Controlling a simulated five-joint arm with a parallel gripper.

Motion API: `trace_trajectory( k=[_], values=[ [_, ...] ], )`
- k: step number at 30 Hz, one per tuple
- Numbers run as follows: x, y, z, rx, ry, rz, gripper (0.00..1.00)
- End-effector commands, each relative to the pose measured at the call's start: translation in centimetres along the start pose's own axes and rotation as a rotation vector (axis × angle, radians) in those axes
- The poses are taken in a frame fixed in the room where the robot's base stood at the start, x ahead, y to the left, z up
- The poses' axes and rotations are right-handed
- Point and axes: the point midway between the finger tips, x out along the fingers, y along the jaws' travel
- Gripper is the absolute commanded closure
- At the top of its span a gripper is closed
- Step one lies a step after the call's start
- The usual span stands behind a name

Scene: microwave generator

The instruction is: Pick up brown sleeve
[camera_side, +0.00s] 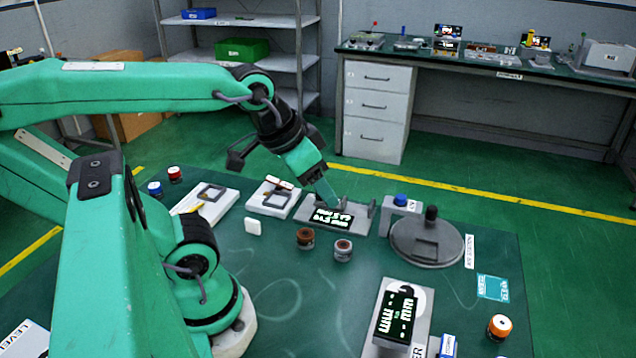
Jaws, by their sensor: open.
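A small brown cylinder (305,238), which looks like the brown sleeve, stands upright on the green work table (275,310). A similar grey cylinder (343,250) stands just to its right. My gripper (331,203) reaches down from the arm, above and a little right of the brown sleeve in the picture. Its green tip overlaps the grey fixture with a lit display (332,218) behind the sleeve.
A round grey device with a black knob (428,242) and a blue-topped part (400,200) stand to the right. A second display unit (397,318) lies at the front, an orange-banded cylinder (499,327) at right. White trays (205,205) sit left. The table's centre front is clear.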

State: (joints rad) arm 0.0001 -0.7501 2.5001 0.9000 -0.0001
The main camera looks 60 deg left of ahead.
Motion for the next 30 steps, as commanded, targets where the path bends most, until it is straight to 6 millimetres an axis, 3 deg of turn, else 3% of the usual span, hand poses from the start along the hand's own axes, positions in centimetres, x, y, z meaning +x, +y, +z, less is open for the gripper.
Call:
trace_trajectory(
  k=[30],
  values=[
    [0.62,-0.47,-0.17,0.026,-0.022,-0.009,0.35]
  ],
)
